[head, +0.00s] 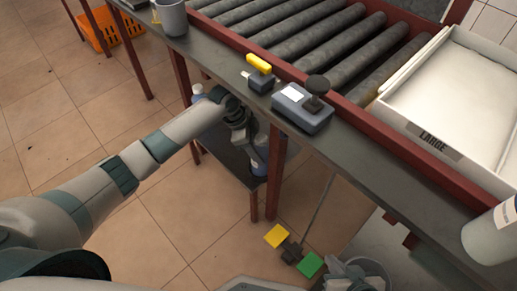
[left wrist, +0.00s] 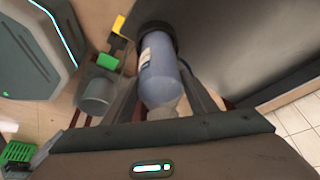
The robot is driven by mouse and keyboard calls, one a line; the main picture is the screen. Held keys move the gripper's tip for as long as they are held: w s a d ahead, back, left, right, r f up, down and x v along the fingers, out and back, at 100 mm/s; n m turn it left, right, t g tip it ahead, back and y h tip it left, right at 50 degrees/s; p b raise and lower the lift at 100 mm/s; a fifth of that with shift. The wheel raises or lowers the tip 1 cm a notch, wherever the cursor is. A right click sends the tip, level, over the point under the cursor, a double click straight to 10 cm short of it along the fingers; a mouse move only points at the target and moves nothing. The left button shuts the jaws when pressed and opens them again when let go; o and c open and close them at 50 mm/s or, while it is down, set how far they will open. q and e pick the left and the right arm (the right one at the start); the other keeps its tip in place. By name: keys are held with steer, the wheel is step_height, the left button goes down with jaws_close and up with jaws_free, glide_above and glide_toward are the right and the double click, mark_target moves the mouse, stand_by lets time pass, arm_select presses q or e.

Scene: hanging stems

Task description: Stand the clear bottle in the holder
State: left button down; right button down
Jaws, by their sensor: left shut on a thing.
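My left gripper (head: 254,150) reaches down beside the table, over the low dark shelf. In the left wrist view its fingers (left wrist: 165,98) are shut on a bluish see-through bottle (left wrist: 159,72) with a pale near end. The bottle points away from the gripper, its far end at a dark round ring (left wrist: 158,30). I cannot tell whether this ring is the holder or part of the bottle. In the head view the bottle (head: 259,167) shows only in part below the gripper. My right gripper (head: 350,275) is partly in view at the bottom edge; its fingers are unclear.
The table (head: 350,165) carries a grey cup (head: 172,18), a yellow-topped switch (head: 260,73), a joystick box (head: 303,107) and a white tray (head: 455,90) beside rollers. The low shelf (head: 225,155) lies beneath. A stand with yellow and green plates (head: 290,250) is on the floor.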

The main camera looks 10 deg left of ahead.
arm_select(q)
steer(key=shift+r, duration=0.15)
steer(key=c, duration=0.8)
jaws_free()
steer(key=shift+f, duration=0.2)
steer(key=shift+o, duration=0.2)
arm_select(e)
steer(key=shift+s+a, duration=0.1)
steer(key=shift+s, duration=0.3)
steer(key=shift+w, duration=0.1)
